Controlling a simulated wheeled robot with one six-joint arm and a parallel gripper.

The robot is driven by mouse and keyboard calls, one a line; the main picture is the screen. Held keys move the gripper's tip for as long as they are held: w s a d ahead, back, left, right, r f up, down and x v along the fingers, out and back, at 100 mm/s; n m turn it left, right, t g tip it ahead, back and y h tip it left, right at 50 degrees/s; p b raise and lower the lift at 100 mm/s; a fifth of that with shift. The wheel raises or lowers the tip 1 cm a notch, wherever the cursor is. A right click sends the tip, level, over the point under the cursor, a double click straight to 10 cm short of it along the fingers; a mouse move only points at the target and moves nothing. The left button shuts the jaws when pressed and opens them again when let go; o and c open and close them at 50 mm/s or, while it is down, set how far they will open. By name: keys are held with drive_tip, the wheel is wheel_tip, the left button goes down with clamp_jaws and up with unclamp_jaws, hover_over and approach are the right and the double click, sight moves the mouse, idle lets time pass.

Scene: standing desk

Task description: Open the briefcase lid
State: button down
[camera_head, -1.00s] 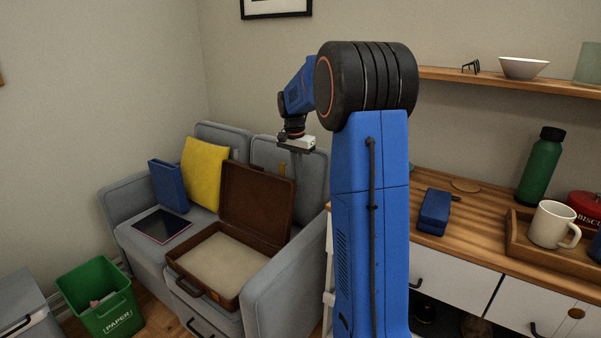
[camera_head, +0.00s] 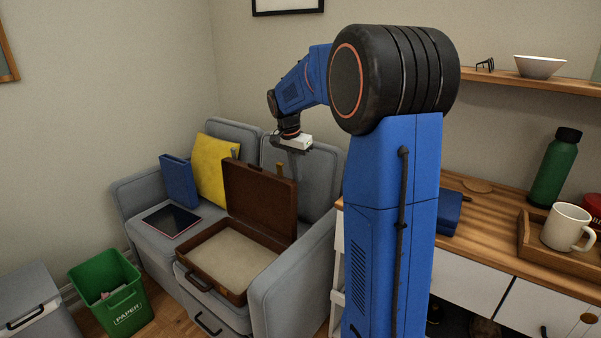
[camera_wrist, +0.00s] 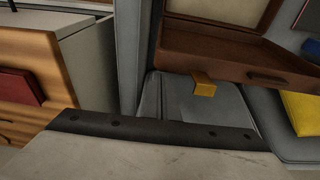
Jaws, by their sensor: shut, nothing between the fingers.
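The brown briefcase (camera_head: 192,262) lies on the grey sofa with its lid (camera_head: 259,203) standing up at a steep angle, so the pale inside of the base shows. In the wrist view the briefcase (camera_wrist: 225,54) is at the upper right, with a brass-coloured piece (camera_wrist: 203,84) on its edge. My gripper (camera_head: 296,150) is in the air above and behind the raised lid, apart from it. The jaws are shut and empty. The fingertips are small in the head view and not clear in the wrist view.
A dark tablet (camera_head: 171,221), a blue folder (camera_head: 179,181) and a yellow cushion (camera_head: 215,168) are on the sofa beside the briefcase. A green paper bin (camera_head: 110,292) stands on the floor. The wooden sideboard (camera_head: 484,235) is to the right of my arm.

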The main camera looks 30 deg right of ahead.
drive_tip(key=shift+d, duration=0.1)
drive_tip(key=d+v, duration=0.1)
drive_tip(key=v, duration=0.8)
drive_tip(key=shift+w+d+r, duration=0.25)
drive_tip(key=shift+w+d, duration=0.2)
drive_tip(key=shift+d, duration=0.25)
